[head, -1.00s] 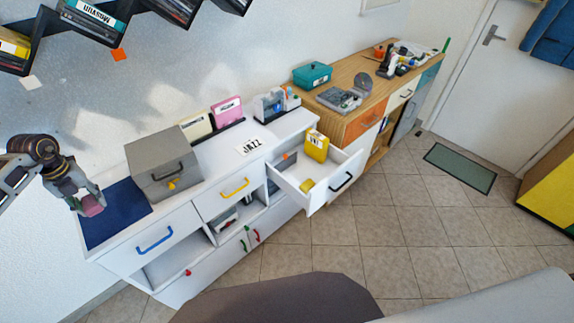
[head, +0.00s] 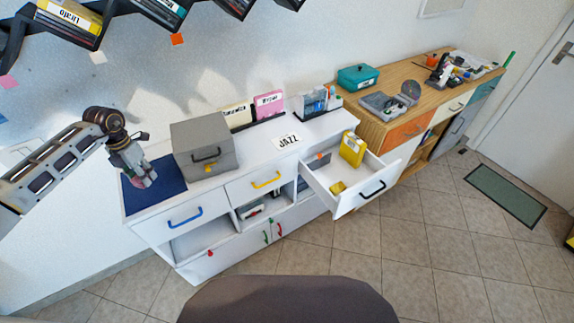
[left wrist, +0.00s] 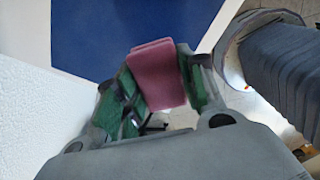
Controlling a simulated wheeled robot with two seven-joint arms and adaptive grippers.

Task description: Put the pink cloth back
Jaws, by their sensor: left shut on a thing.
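The pink cloth (left wrist: 157,75) is a small folded pad between the fingers of my left gripper (left wrist: 158,92) in the left wrist view. In the head view my left gripper (head: 143,178) is shut on it, and only a bit of pink shows at the fingertips. The gripper points down over the dark blue mat (head: 172,180) at the left end of the white cabinet. The cloth looks apart from the mat, but I cannot tell the height. My right gripper is not in view.
A grey box (head: 203,150) with a handle stands right beside the mat. A white drawer (head: 347,204) stands open, with a yellow box (head: 352,149) in it. The wall and a zigzag disc shelf (head: 110,8) are behind. The white top has free room around the JAZZ card (head: 289,140).

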